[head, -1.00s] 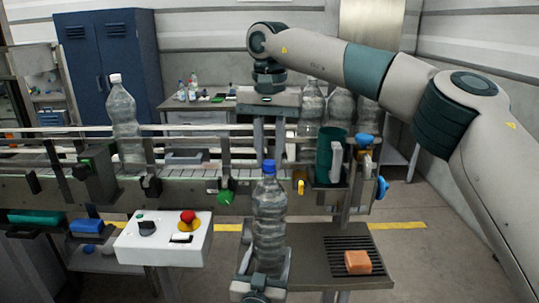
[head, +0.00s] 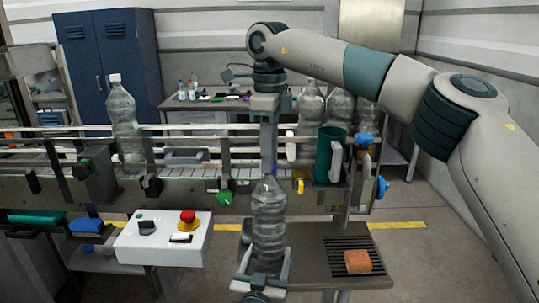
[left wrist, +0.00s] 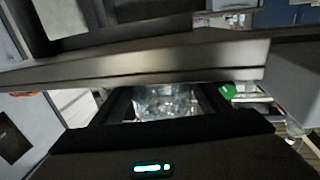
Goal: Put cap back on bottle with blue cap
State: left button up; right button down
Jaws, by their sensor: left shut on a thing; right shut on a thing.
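The clear bottle (head: 268,222) stands upright in front of the conveyor. My left gripper (head: 264,268) is shut around its lower part; the clear bottle also shows between the fingers in the left wrist view (left wrist: 167,102). My right gripper (head: 269,170) points straight down over the bottle's neck, seen edge-on. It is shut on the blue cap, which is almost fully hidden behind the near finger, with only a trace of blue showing. I cannot tell how the cap sits on the neck.
A white control box with a red button (head: 188,217) stands left of the bottle. An orange block (head: 357,262) lies on the grated side table (head: 310,245) at right. The conveyor (head: 190,187) runs behind, with a green mug (head: 328,158) and another bottle (head: 122,115).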

jog(key=m, duration=0.4)
jog(key=shift+m, duration=0.4)
jog(key=m, duration=0.5)
jog(key=shift+m, duration=0.4)
jog(key=m, duration=0.4)
jog(key=shift+m, duration=0.3)
jog(key=m, duration=0.4)
jog(key=shift+m, duration=0.4)
jog(key=c, duration=1.5)
grip_release()
jog(key=shift+r, duration=2.2)
jog(key=shift+c, duration=0.4)
